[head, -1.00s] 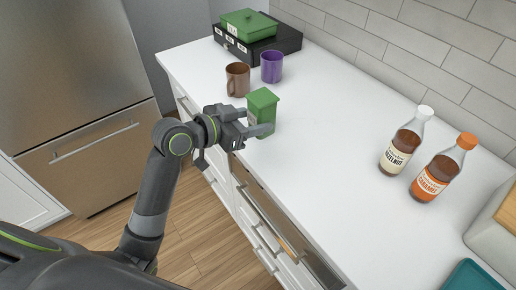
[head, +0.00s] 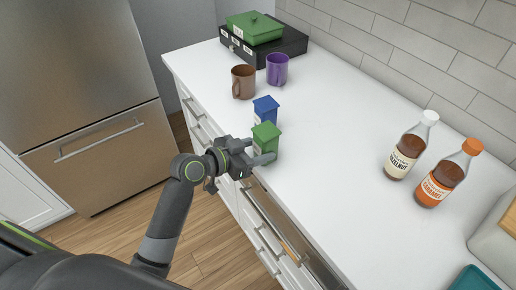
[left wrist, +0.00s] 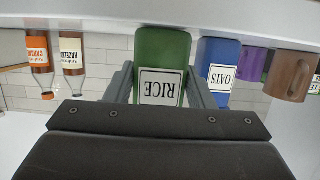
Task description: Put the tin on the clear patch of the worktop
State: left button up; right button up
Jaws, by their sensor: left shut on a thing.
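My left gripper (head: 256,165) is shut on a green tin (head: 266,138) near the front edge of the worktop. In the left wrist view, which looks upside down, the green tin (left wrist: 162,55) sits between the two fingers with a white RICE label. I cannot tell whether its base touches the worktop. A blue tin (head: 265,110) stands just behind it; the left wrist view shows this blue tin (left wrist: 220,62) with an OATS label. The white worktop (head: 335,155) is bare to the right of the green tin. My right gripper is out of view.
A brown mug (head: 243,82) and a purple mug (head: 277,70) stand beyond the tins. A green lidded box (head: 255,28) rests on a black case (head: 284,42) at the far end. A hazelnut bottle (head: 403,152) and a caramel bottle (head: 440,181) stand at the right.

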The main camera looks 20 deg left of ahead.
pick_arm(q)
jog(key=o, duration=1.1)
jog(key=shift+r, duration=0.2)
jog(key=shift+b+v, duration=0.7)
jog(key=shift+v, duration=5.25)
jog(key=shift+f, duration=0.1)
